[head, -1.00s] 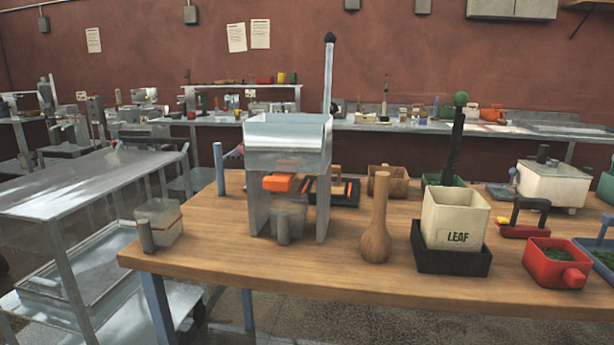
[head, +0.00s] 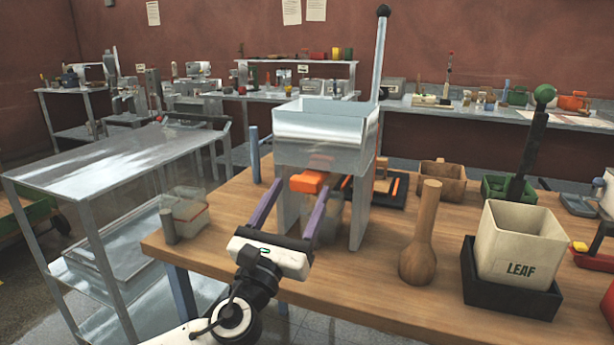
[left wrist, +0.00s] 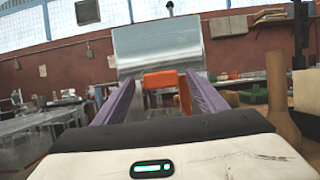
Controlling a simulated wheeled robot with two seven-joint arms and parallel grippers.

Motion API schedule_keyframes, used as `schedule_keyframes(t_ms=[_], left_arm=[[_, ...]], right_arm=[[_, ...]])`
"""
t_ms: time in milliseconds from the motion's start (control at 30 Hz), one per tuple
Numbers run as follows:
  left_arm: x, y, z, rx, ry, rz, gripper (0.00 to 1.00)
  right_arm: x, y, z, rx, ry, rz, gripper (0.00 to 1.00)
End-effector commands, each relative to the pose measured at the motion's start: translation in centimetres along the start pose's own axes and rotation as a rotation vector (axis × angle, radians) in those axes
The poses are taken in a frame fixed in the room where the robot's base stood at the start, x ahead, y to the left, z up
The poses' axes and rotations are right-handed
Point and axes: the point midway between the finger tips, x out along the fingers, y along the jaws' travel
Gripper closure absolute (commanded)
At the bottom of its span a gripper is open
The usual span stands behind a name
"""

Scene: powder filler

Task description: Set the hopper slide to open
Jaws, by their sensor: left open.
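The metal hopper (head: 322,133) stands on legs on the wooden table, with a tall lever (head: 379,55) topped by a black knob at its right. The orange slide tab (head: 309,182) sticks out at the front below the bin; it also shows in the left wrist view (left wrist: 160,80). My left gripper (head: 294,188) is open, its two purple fingers pointing at the hopper, one on each side of the tab. Whether they touch it I cannot tell. A clear container under the hopper is partly hidden by the right finger. My right gripper is not in view.
A wooden pestle-shaped piece (head: 420,235) stands right of the hopper, and a cream LEAF box (head: 520,243) sits in a black tray farther right. A clear jar (head: 186,213) stands at the table's left corner. A metal cart (head: 110,170) is at left.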

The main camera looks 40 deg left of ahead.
Motion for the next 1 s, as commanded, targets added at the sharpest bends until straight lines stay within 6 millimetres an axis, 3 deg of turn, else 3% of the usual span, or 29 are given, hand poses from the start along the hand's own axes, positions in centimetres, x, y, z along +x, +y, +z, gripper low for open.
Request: schedule_keyframes(t_ms=[100,233,633,1000], left_arm=[[2.2,0.0,0.2,-0.001,-0.001,0.0,0.34],[3.6,0.0,0.1,-0.001,0.0,0.0,0.34],[4.4,-0.1,-0.1,-0.003,0.003,-0.001,0.34],[4.3,0.0,-0.1,-0.003,0.003,-0.001,0.94]], right_arm=[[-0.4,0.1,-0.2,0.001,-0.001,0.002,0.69],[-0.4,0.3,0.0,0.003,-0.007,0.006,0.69],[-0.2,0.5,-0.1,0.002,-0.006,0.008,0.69],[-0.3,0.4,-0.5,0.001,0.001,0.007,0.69]])
